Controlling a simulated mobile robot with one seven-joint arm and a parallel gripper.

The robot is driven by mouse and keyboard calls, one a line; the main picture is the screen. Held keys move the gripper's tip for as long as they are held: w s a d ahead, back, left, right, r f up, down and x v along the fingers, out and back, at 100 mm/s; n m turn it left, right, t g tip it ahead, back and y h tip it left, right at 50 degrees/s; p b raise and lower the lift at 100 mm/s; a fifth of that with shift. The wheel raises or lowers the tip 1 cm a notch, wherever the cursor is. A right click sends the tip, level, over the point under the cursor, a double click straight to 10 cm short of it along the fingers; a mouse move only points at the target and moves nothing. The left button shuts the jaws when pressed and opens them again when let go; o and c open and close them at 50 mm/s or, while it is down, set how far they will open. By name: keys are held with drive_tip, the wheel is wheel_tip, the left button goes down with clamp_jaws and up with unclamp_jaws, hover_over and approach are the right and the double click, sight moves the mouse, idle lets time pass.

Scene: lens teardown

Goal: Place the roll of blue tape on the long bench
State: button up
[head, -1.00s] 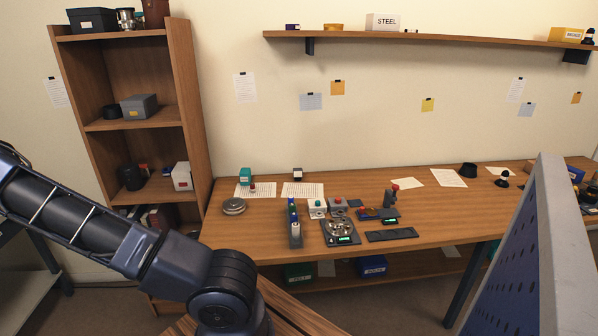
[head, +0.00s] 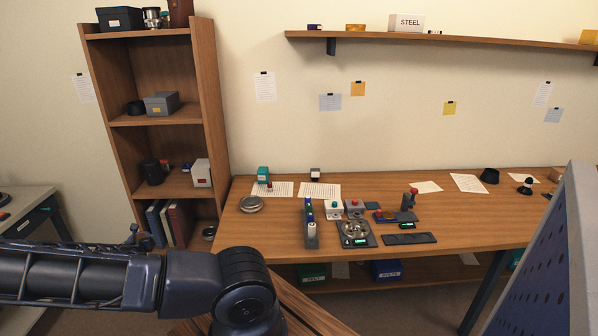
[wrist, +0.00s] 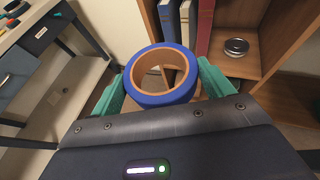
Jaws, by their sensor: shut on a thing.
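The roll of blue tape (wrist: 163,98), a blue ring with a tan core, shows in the wrist view. My gripper (wrist: 160,90) is shut on it, with a teal finger at each side of the roll. The long bench (head: 460,230), a wooden top against the wall, is in the head view, right of the shelf unit.
A blue perforated panel (head: 560,260) rises at right. Bare wood shows along the bench's right front.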

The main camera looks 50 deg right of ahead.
drive_tip(key=s+d+m+g+h, duration=0.3)
drive_tip(key=d+m+h, duration=0.2)
drive_tip(key=d, duration=0.7)
wheel_tip(320, 180, up, 22)
drive_tip(key=m+g+h, duration=0.1)
drive_tip(key=m+g, duration=1.4)
drive_tip(key=g, duration=0.2)
hover_over(302, 195)
drive_tip(key=shift+f, duration=0.2)
drive_tip(key=shift+f, duration=0.1)
wheel_tip(302, 195, down, 20)
drive_tip(key=shift+r, duration=0.1)
drive_tip(key=o, duration=1)
drive_tip(key=shift+c, duration=0.2)
drive_tip(key=shift+w, duration=0.1)
drive_tip(key=v, duration=1.2)
drive_tip(key=shift+a, duration=0.1)
